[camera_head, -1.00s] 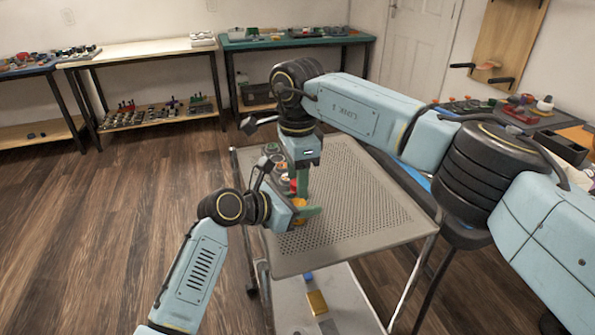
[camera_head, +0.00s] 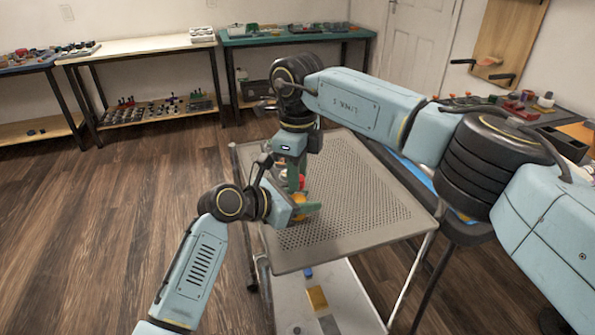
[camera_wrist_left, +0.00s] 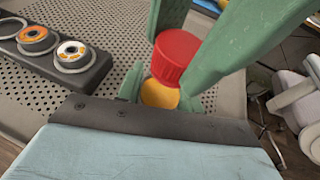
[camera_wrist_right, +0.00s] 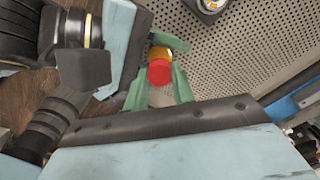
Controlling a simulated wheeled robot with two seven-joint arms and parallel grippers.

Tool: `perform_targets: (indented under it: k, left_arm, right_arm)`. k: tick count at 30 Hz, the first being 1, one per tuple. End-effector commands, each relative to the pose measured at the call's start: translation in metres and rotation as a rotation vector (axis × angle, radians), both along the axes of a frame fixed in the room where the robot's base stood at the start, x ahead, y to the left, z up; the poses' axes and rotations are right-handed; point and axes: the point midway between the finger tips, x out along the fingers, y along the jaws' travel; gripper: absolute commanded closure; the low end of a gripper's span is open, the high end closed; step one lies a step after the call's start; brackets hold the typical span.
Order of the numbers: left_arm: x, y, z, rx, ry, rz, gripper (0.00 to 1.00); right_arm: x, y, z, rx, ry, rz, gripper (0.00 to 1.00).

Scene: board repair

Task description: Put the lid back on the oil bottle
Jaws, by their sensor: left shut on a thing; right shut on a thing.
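The yellow oil bottle (camera_head: 299,204) stands over the perforated cart top, and its yellow body shows in both wrist views (camera_wrist_left: 160,94) (camera_wrist_right: 160,52). My left gripper (camera_head: 304,211) is shut around it from the side. The red ribbed lid (camera_wrist_left: 176,56) is directly above the bottle, lined up with it; it also shows in the head view (camera_head: 302,182) and right wrist view (camera_wrist_right: 159,73). My right gripper (camera_wrist_right: 161,82) comes from above, shut on the lid. Lid and bottle look touching, but the neck is hidden, so I cannot tell how far the lid is seated.
A dark holder (camera_wrist_left: 75,72) with orange and white spools lies on the perforated cart top (camera_head: 370,205), beside the bottle. The right part of the cart top is clear. A lower shelf (camera_head: 345,290) holds a yellow block. Workbenches line the far wall.

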Motion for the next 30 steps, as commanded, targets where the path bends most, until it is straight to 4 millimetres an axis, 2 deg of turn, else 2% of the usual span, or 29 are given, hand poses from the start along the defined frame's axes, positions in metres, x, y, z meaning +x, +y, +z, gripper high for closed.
perform_targets:
  k: [6,14,15,19,30]
  left_arm:
    - [0.0002,0.0003,-0.0004,0.001,0.001,0.001,1.0]
    - [0.0002,0.0003,-0.0004,0.001,0.001,0.001,1.0]
    - [0.0002,0.0003,-0.0004,0.001,0.001,0.001,1.0]
    - [0.0002,0.0004,-0.0003,0.001,0.001,0.001,1.0]
    - [0.0002,0.0003,-0.0004,0.001,0.0,0.001,1.0]
  right_arm:
    - [-0.0002,0.0001,-0.0001,-0.001,0.0,-0.147,1.0]
    - [-0.0002,0.0001,-0.0001,-0.001,0.0,-0.151,1.0]
    - [-0.0002,0.0001,-0.0001,-0.001,0.0,-0.151,0.73]
    - [-0.0002,0.0001,-0.0001,-0.001,0.0,-0.15,0.55]
    - [0.0002,0.0001,0.0039,0.0,-0.001,-0.149,0.53]
